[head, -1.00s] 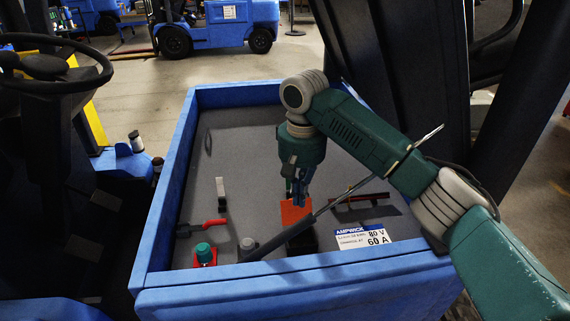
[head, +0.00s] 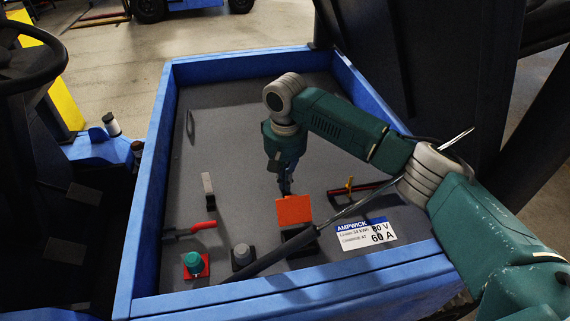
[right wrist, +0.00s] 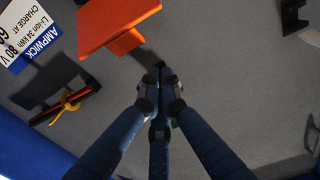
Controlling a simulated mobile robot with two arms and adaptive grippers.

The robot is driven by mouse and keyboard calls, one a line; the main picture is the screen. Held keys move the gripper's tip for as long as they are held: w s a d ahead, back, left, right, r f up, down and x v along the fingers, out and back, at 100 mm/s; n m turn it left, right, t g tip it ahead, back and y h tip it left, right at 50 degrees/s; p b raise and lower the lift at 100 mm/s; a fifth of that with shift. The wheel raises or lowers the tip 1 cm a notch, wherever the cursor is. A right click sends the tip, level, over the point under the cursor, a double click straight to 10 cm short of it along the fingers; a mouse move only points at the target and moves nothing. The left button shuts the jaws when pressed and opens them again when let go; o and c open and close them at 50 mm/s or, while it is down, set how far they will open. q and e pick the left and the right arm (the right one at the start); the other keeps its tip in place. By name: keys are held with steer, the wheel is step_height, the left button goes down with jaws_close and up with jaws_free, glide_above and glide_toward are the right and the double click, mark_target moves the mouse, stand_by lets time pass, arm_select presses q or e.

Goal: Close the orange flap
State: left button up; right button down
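The orange flap (head: 294,211) stands raised over a small black base (head: 299,241) inside the blue-walled compartment. It also shows at the top of the right wrist view (right wrist: 116,24). My right gripper (head: 286,188) points down just beyond the flap's far side, its tips partly hidden by the flap in the head view. In the right wrist view its fingers (right wrist: 160,88) come together with nothing between them, beside the flap and apart from it in the picture. My left gripper is not in view.
The grey floor has a red-handled lever (head: 190,230), a green knob on a red base (head: 195,264), a grey knob (head: 242,256), a red bar with a yellow handle (head: 350,188) and a label (head: 364,233). A dark rod crosses near the flap.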

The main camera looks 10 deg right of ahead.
mark_target(293, 209)
steer(key=shift+s+r+p, duration=0.25)
steer(key=shift+s+p, duration=0.2)
steer(key=shift+s, duration=0.1)
steer(key=shift+s+r+p, duration=0.25)
steer(key=shift+s+p, duration=0.15)
steer(key=shift+s, duration=0.1)
steer(key=shift+s+r, duration=0.25)
steer(key=shift+s, duration=0.3)
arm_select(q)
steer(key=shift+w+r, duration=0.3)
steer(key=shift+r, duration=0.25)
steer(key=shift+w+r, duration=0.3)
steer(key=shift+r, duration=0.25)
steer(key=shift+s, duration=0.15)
arm_select(e)
steer(key=shift+w, duration=0.15)
